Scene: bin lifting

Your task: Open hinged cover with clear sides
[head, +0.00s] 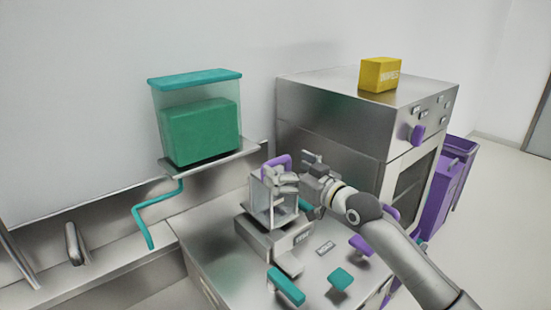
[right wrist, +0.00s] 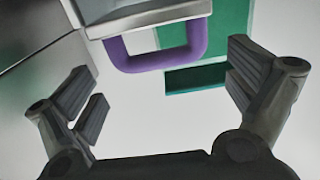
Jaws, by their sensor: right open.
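The hinged cover (head: 272,198) is a small box with clear sides on a metal base (head: 272,240) on the counter. It looks closed. Its purple loop handle (head: 275,160) is at the top. My right gripper (head: 296,169) is open, just right of the cover and near the handle. In the right wrist view the purple handle (right wrist: 155,63) hangs from a metal edge, between and beyond the spread fingers (right wrist: 162,85). I cannot tell whether the fingers touch the cover in the head view. My left gripper is not in view.
A clear dispenser (head: 197,85) with a teal lid and green contents stands on a shelf behind. A metal oven (head: 340,118) with a yellow box (head: 380,75) on top is at the back right. Teal (head: 286,286) and purple (head: 361,244) pieces sit on the counter's front. A purple bin (head: 450,185) stands right.

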